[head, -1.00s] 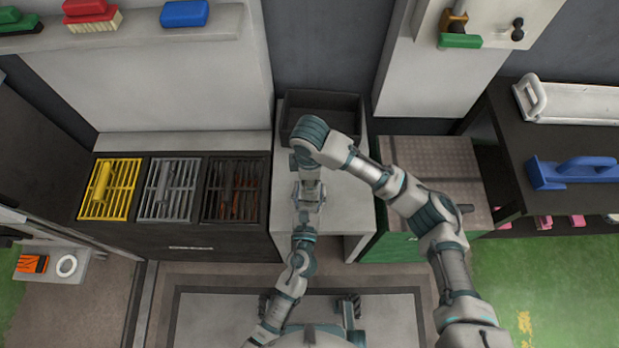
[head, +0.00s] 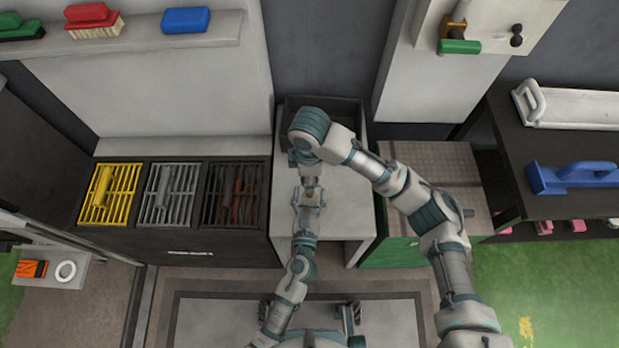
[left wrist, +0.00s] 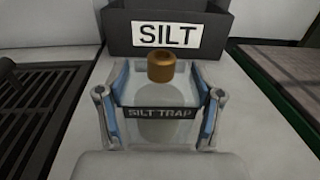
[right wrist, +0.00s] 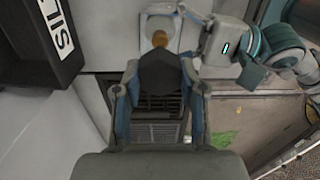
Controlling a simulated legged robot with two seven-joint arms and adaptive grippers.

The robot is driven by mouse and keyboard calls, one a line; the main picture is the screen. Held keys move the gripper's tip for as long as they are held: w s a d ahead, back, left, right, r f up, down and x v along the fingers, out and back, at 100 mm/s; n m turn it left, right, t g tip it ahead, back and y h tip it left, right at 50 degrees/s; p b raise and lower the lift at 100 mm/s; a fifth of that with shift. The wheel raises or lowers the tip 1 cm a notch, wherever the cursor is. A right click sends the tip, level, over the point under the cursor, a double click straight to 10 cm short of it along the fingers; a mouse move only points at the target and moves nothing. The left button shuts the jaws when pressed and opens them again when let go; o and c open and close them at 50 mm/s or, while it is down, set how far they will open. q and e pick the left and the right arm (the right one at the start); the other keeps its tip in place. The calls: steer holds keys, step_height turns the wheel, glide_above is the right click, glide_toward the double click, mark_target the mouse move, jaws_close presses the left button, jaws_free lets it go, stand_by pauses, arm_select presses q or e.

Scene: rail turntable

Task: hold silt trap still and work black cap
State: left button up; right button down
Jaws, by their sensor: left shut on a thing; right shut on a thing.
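The silt trap (left wrist: 160,113) is a pale, see-through vessel with a dark "SILT TRAP" label. It stands upright in the left wrist view between the pads of my left gripper (left wrist: 160,92), which is shut on it. Its brown neck (left wrist: 161,67) is bare on top and also shows in the right wrist view (right wrist: 159,39). My right gripper (right wrist: 160,75) is shut on the black cap (right wrist: 161,72), apart from the neck. In the head view, my right wrist hides the cap, and the brown neck (head: 310,192) shows as a small spot.
A dark bin marked SILT (left wrist: 205,35) stands at the back of the white bench (head: 345,215). Grates in yellow (head: 110,195), grey (head: 168,195) and dark rusty metal (head: 232,195) lie to the left. A metal-plate-topped green cabinet (head: 440,165) stands to the right.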

arm_select(q)
steer(key=o, duration=1.8)
steer(key=shift+c, duration=0.2)
steer(key=s+a, duration=0.1)
steer(key=s, duration=1.1)
steer(key=shift+a+f, duration=0.1)
